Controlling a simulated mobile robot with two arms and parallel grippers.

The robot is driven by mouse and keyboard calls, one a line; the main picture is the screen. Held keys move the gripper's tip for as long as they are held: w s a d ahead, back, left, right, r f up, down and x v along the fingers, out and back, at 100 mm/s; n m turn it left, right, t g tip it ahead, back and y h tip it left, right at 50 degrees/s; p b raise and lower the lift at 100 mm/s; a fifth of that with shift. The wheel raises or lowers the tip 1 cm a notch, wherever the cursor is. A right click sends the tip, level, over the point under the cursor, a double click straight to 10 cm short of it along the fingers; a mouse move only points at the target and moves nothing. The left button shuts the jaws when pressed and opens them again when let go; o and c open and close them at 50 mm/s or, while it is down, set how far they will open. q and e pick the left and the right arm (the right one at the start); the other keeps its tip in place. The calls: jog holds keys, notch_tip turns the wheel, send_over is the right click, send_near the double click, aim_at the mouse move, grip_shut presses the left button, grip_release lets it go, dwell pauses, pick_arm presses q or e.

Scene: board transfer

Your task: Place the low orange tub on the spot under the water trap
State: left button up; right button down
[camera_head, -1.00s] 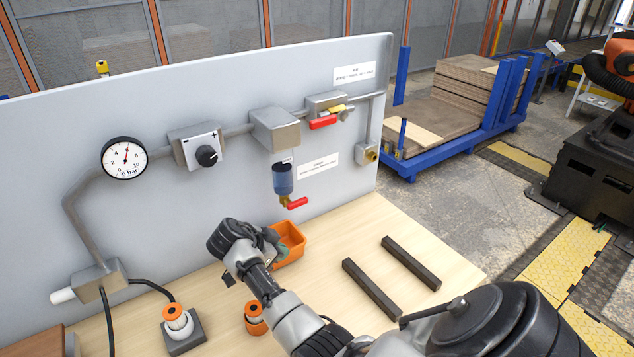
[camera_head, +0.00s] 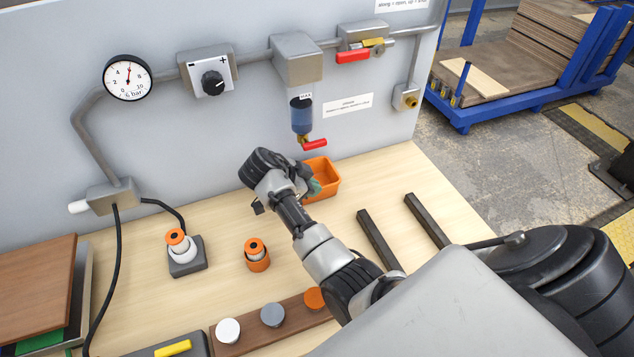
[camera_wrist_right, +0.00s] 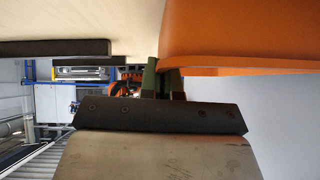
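The low orange tub (camera_head: 326,176) is at the back of the bench, just below and slightly right of the water trap (camera_head: 302,116) with its red-handled drain. My right gripper (camera_head: 312,187) is at the tub's left side. In the right wrist view, its greenish fingers (camera_wrist_right: 164,82) straddle the edge of the tub wall (camera_wrist_right: 235,40), and it looks shut on it. The tub looks upright; I cannot tell whether it touches the bench. The marked spot does not show, perhaps hidden under the tub. My left gripper is not in view.
Two dark bars (camera_head: 379,240) (camera_head: 427,221) lie on the bench right of my right arm. An orange-and-white part (camera_head: 257,255) stands left of it. A wooden strip with coloured knobs (camera_head: 272,315) lies in front. The panel (camera_head: 230,140) closes off the back.

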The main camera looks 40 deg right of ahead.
jog(key=c, duration=1.7)
grip_release()
jog(key=shift+a, duration=0.5)
jog(key=shift+o, duration=1.3)
jog(key=shift+d+f, duration=0.1)
jog(key=shift+d, duration=0.1)
jog(key=shift+o, duration=0.4)
jog(key=shift+d, duration=0.1)
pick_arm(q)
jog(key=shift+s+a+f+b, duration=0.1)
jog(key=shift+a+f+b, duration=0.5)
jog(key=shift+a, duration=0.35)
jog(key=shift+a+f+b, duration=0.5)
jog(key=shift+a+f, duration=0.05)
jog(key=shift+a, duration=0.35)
pick_arm(e)
jog(key=v, duration=1.2)
